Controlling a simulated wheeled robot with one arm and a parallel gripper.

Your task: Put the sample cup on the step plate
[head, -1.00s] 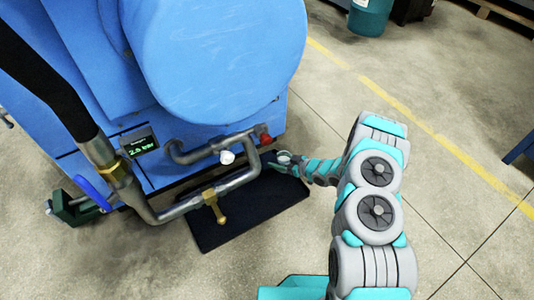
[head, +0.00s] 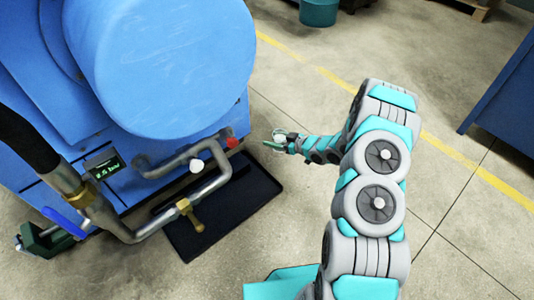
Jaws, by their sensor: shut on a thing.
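My gripper (head: 279,141) is at the end of my arm, right of the blue machine, above bare floor and just beyond the right edge of the black plate. It is shut on the small pale sample cup (head: 280,136), partly hidden by the fingers. The cup's tilt and contents are too small to tell. A black plate with a raised rim (head: 237,204) lies on the floor below the machine's pipes. I cannot tell whether it is the step plate; no other plate shows clearly.
The blue machine (head: 165,65) fills the left, with bent pipes (head: 190,160), a red cap, a white knob and a brass valve (head: 190,215) over the plate. A blue cabinet (head: 505,95) stands at the right. Open concrete floor lies between.

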